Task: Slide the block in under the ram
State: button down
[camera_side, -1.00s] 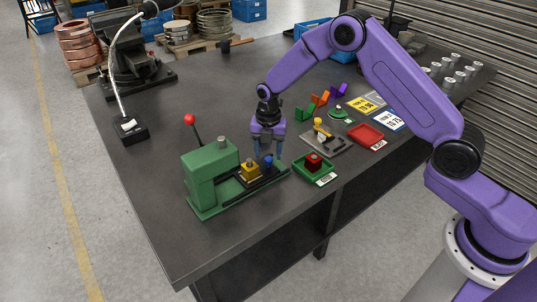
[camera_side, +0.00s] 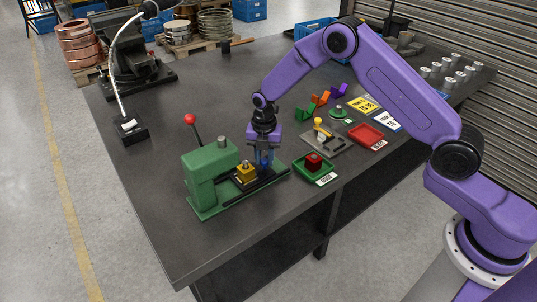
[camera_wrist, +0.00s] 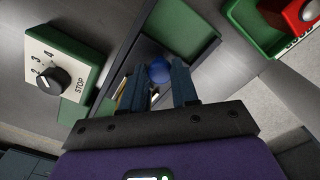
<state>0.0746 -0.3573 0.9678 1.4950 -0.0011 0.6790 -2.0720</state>
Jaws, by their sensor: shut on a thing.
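The green press (camera_side: 205,178) stands at the table's front left, with a red-knobbed lever. Its ram is hidden under the press head. The yellow block (camera_side: 246,174) sits on the dark slide track just right of the head, not under it. A blue knob (camera_wrist: 159,71) shows between my fingers in the wrist view. My gripper (camera_side: 264,164) points down over the track, right of the block, and is shut on the blue knob. It also shows in the wrist view (camera_wrist: 158,78), where the fingers hide most of the block.
A green tray (camera_side: 301,173) with a red block lies close right of the track. A grey fixture plate (camera_side: 312,145) and a red tray (camera_side: 379,138) lie behind it. A dial box marked STOP (camera_wrist: 58,75) shows in the wrist view.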

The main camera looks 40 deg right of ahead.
aim_at(258, 172)
jog(key=a, duration=0.2)
jog(key=shift+a, duration=0.3)
jog(key=c, duration=0.9)
grip_release()
jog(key=shift+o, duration=0.2)
jog(key=shift+r, duration=0.1)
notch_tip(258, 172, up, 17)
jog(key=shift+r, duration=0.15)
